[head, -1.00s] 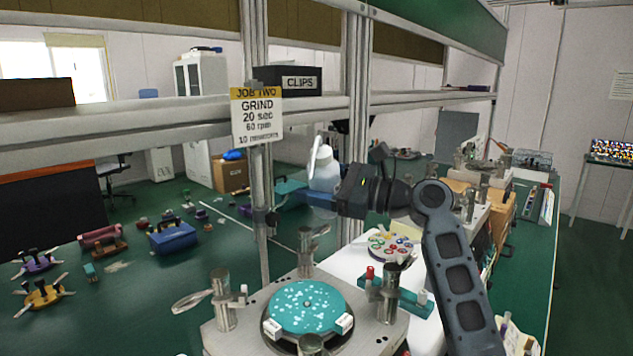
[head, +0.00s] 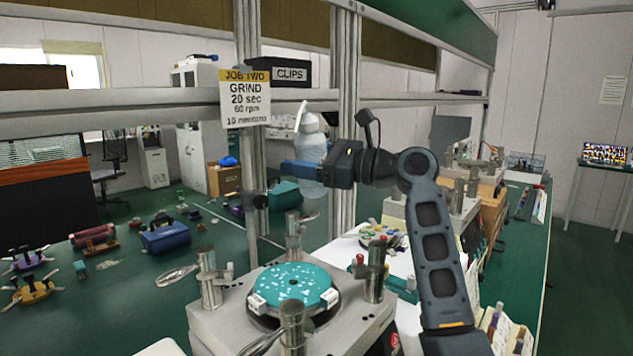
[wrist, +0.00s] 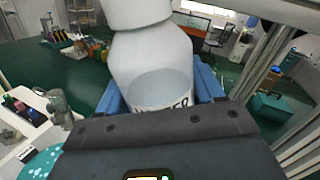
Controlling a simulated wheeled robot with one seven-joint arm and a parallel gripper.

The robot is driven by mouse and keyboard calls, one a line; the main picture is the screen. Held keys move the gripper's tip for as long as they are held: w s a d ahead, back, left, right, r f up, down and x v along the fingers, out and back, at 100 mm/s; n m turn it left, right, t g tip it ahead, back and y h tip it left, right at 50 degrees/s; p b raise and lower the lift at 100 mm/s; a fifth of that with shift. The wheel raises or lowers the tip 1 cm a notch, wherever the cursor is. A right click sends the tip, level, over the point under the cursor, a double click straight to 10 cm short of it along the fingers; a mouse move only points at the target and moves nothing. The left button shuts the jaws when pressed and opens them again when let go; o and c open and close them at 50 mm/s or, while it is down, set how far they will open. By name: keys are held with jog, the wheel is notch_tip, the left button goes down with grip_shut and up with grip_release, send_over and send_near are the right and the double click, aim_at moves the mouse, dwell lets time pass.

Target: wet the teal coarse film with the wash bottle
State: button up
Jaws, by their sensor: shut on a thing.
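The wash bottle (head: 309,152) is white and translucent with a bent spout at its top. My gripper (head: 300,172) is shut on it and holds it in the air, roughly upright, above and behind the lapping plate. In the wrist view the bottle (wrist: 152,65) sits between the blue fingers, with clear liquid and part of a label showing. The teal coarse film (head: 291,287) lies on the round plate of the nearest lapping machine, with white spots on it and white blocks at its edge. The film also shows at the lower left of the wrist view (wrist: 40,163).
Metal posts (head: 375,275) stand around the film. A frame upright (head: 345,130) rises close behind the bottle. A job sign (head: 245,97) hangs from the rail.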

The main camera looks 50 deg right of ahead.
aim_at(307, 136)
jog(key=shift+r, duration=0.55)
jog(key=m+p, duration=0.1)
jog(key=d+r+p, duration=0.1)
jog(key=shift+w+r+m+p, duration=0.25)
jog(key=shift+r+m+p, duration=0.05)
jog(key=shift+m, duration=0.1)
jog(key=shift+w+d+r+m+h+p, duration=0.3)
jog(key=shift+d+r+m+p, duration=0.15)
jog(key=shift+m+p, duration=0.25)
jog(key=shift+d+r+m, duration=0.1)
jog(key=shift+r+m, duration=0.05)
jog(key=shift+m, duration=0.25)
